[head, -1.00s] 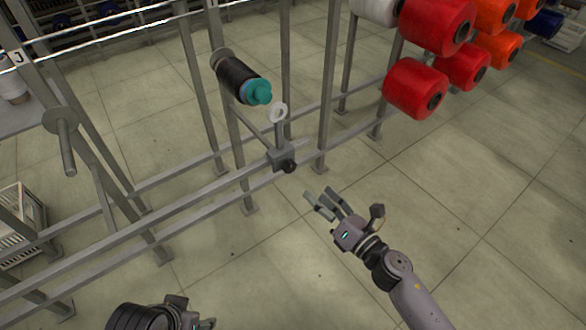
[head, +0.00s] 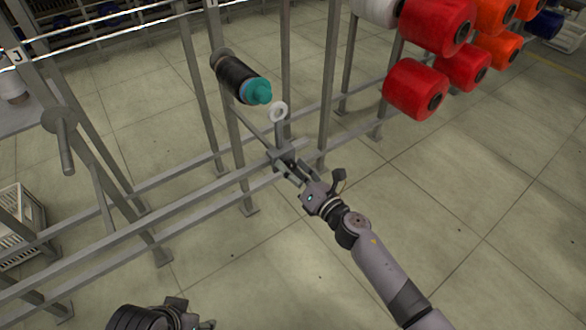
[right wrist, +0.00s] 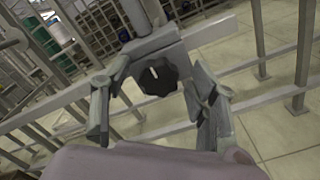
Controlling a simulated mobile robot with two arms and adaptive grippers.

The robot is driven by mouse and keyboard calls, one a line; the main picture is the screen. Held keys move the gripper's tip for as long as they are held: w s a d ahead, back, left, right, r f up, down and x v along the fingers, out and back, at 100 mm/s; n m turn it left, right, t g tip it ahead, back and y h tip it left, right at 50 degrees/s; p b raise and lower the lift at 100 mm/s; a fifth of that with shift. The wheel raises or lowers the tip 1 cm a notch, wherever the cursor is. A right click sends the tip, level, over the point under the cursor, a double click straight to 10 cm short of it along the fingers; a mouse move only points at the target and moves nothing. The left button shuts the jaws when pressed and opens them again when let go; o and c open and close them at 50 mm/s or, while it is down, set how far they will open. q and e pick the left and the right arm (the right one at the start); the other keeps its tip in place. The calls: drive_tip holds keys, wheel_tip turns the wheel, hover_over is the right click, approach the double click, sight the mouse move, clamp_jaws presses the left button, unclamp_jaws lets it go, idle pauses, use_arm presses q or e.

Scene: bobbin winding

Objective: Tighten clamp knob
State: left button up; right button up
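The black clamp knob (right wrist: 158,76) has a white mark and sits on the front of the grey clamp block (right wrist: 150,44) on the rail, seen in the right wrist view. My right gripper (right wrist: 158,100) is open, with its fingers on either side of the knob and no clear contact. In the head view the right gripper (head: 297,172) reaches the clamp block (head: 281,156) and hides the knob. A white ring guide (head: 278,112) stands on a post above the clamp. My left gripper (head: 190,318) is at the bottom edge, partly cut off, and its fingers are unclear.
A black bobbin with a teal end (head: 240,80) is mounted above the clamp. Red spools (head: 415,88) hang at the upper right. Grey rails (head: 150,230) and uprights surround the clamp. The floor at the right is clear.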

drive_tip(key=c, duration=1.1)
drive_tip(key=shift+c, duration=0.2)
